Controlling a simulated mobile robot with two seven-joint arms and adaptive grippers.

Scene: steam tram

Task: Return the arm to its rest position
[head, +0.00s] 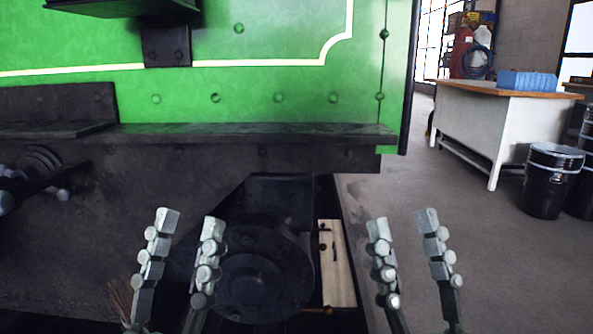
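My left gripper (190,222) is open and empty, its two fingers pointing up in front of the dark lower frame of the tram. My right gripper (402,222) is also open and empty, to the right, with the grey floor showing between its fingers. The two grippers are at about the same height in the picture, apart from each other. The arms behind the fingers are mostly out of the frame.
The green steam tram (250,80) fills the left, with a dark ledge (240,133) and a round black part (255,275) low down. A pale wooden board (337,265) lies beside it. A workbench (480,125) with a blue bin (528,81) and black drums (548,185) stand right. Floor between is clear.

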